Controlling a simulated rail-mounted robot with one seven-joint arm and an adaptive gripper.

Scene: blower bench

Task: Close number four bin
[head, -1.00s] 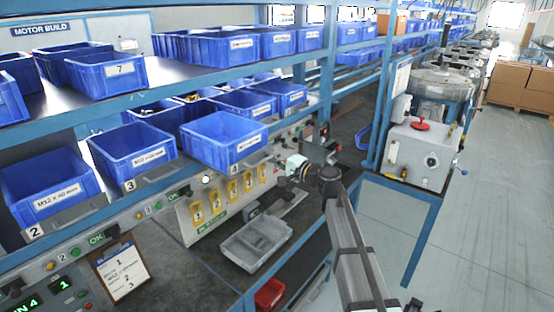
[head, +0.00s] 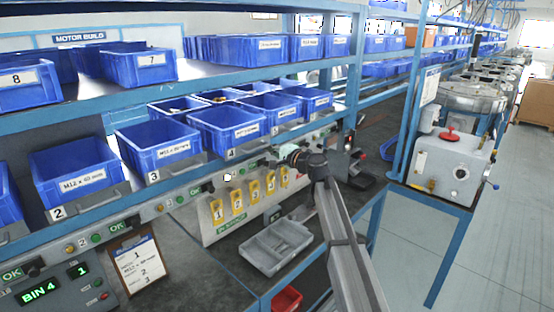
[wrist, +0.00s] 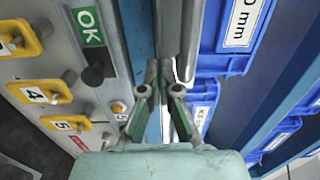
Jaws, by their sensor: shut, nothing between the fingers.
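The number four bin (head: 227,128) is a blue open-topped bin on the lower shelf, just right of the number three bin (head: 160,147). My gripper (wrist: 163,75) is shut and empty in the wrist view, pointing along the shelf edge beside blue bins. A blue bin (wrist: 222,40) with a partly seen "mm" label is right of the fingertips; its number is hidden.
A display (head: 40,291) reads BIN 4. Yellow numbered tags (head: 237,202) hang below the shelf, with a grey tray (head: 276,245) on the bench. The upper shelf (head: 205,82) is overhead. A machine with a red knob (head: 450,134) stands at right.

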